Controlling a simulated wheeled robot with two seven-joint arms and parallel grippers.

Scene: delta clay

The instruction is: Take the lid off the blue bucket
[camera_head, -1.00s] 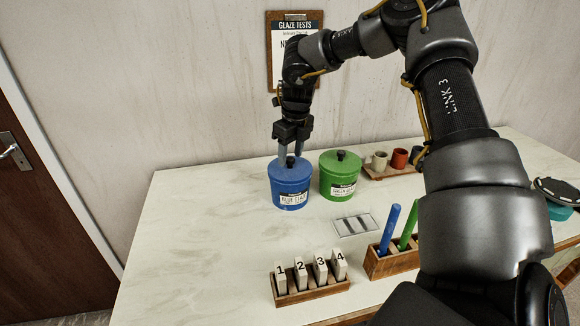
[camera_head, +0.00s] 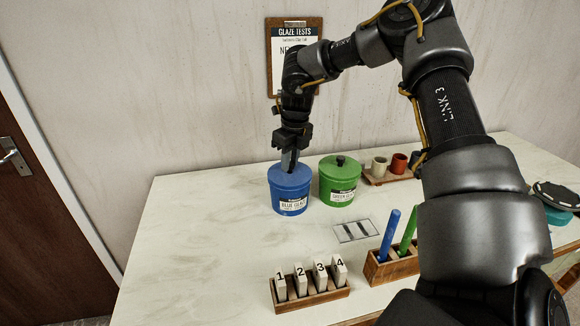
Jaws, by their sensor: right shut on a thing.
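The blue bucket (camera_head: 289,196) stands upright at the back left of the table, with a white label on its front. Its blue lid (camera_head: 279,174) sits on top. My right gripper (camera_head: 289,166) points down from above at the middle of the lid. Its fingers are shut on the lid's knob, which they hide. I see no clear gap between lid and bucket. My left gripper is not in view.
A green bucket (camera_head: 339,186) with its lid on stands close to the right. A flat tile card (camera_head: 355,231), a wooden holder with coloured sticks (camera_head: 391,266) and a numbered rack (camera_head: 311,297) stand nearer. The table's left part (camera_head: 190,230) is clear.

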